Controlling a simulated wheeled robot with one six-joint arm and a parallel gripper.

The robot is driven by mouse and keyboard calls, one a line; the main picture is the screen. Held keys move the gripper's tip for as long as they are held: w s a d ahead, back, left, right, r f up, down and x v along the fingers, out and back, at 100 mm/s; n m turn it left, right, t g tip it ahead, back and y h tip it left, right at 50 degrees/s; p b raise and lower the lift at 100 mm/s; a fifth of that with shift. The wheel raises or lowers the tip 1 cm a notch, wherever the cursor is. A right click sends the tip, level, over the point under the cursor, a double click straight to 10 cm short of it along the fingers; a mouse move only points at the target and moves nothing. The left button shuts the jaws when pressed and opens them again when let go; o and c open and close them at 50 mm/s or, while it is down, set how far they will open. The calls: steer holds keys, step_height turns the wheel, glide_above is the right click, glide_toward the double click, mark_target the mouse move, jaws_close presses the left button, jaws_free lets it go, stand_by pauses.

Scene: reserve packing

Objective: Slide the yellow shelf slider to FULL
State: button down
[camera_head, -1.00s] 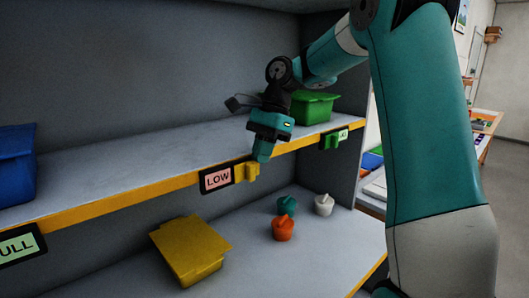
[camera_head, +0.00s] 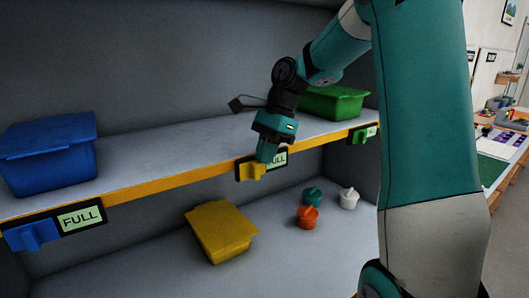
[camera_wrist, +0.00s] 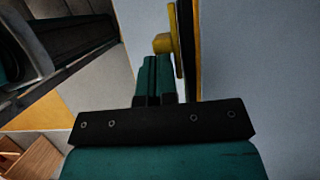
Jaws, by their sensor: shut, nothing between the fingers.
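The yellow slider (camera_head: 251,170) sits at the left end of its label plate on the yellow front edge of the upper shelf. To its right, the green label (camera_head: 279,159) shows FULL, partly hidden by my gripper. My gripper (camera_head: 267,158) is shut and empty, with its fingertips at the right side of the slider; I cannot tell whether they touch. In the wrist view, the closed fingers (camera_wrist: 153,60) point at the yellow slider (camera_wrist: 163,42), which is just beyond their tips.
A blue slider (camera_head: 34,236) with a FULL label is at left, below a blue bin (camera_head: 48,155). A green slider (camera_head: 357,137) is at right, below a green bin (camera_head: 333,102). A yellow bin (camera_head: 222,231) and several small lidded pots (camera_head: 308,217) stand on the lower shelf.

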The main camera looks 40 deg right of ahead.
steer(key=shift+d+r, duration=0.1)
steer(key=shift+d, duration=0.05)
steer(key=s+d+r+p, duration=0.1)
steer(key=d+r+p, duration=0.4)
steer(key=d+r, duration=0.2)
steer(key=shift+v, duration=1.05)
steer(key=shift+a+r, duration=0.1)
steer(key=shift+a, duration=0.1)
